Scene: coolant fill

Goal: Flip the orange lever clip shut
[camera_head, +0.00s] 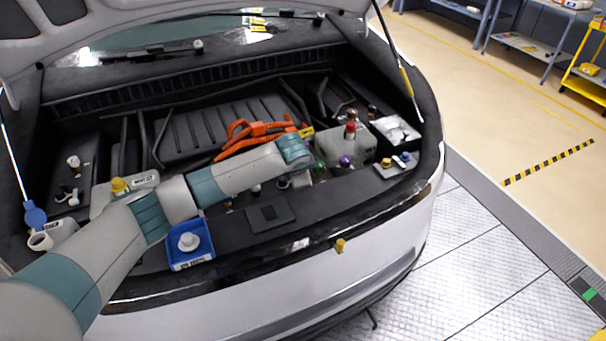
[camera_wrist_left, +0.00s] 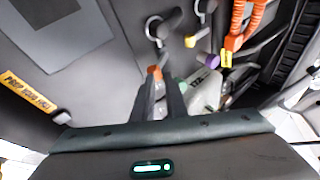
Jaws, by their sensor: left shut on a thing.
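In the left wrist view, a small orange piece (camera_wrist_left: 154,72), which looks like the lever clip, shows at the tips of my left gripper (camera_wrist_left: 164,84). The two dark fingers are close together and shut on it. How far the clip is flipped cannot be told. In the head view, my left arm reaches across the open engine bay from the left. Its gripper end is low behind the wrist, left of the green cap (camera_head: 320,166) and the purple cap (camera_head: 345,160). The clip is hidden there. My right gripper is in neither view.
Thick orange cables (camera_head: 238,137) lie behind my wrist. A grey tank with a red cap (camera_head: 350,130) stands to its right. A blue tray (camera_head: 205,257) with a white cap sits near the front edge. The raised hood (camera_head: 110,20) hangs above the bay.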

